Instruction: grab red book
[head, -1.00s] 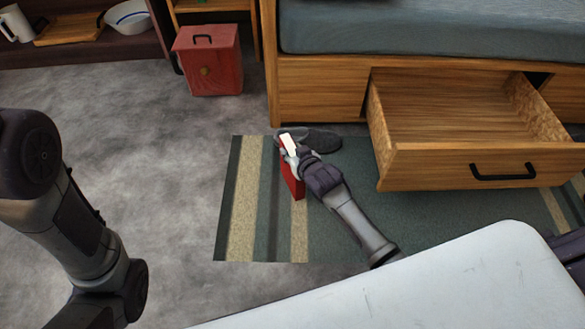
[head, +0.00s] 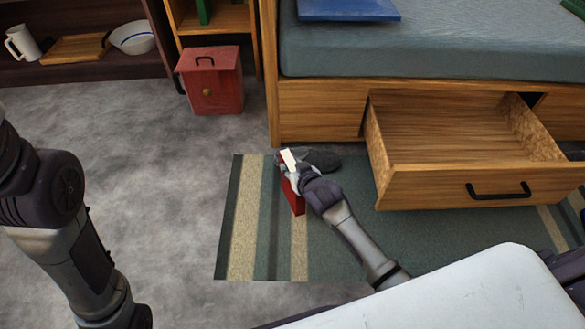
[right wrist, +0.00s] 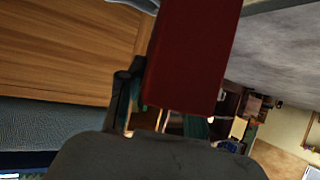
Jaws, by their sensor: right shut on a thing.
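The red book (head: 292,195) is upright, at the end of my right arm over the striped rug. My right gripper (head: 288,170) is shut on the upper part of the book. In the right wrist view the red book (right wrist: 190,55) fills the upper middle, with a dark finger (right wrist: 125,95) along its left side. I cannot tell whether the book's lower end touches the rug. My left arm comes in at the left edge of the head view, but its gripper is out of view.
An open wooden drawer (head: 478,184) juts out under the bed, right of my right gripper. Grey slippers (head: 322,160) lie just behind the gripper. A red box (head: 212,85) stands farther back. A blue book (head: 348,9) lies on the bed. Grey floor at left is clear.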

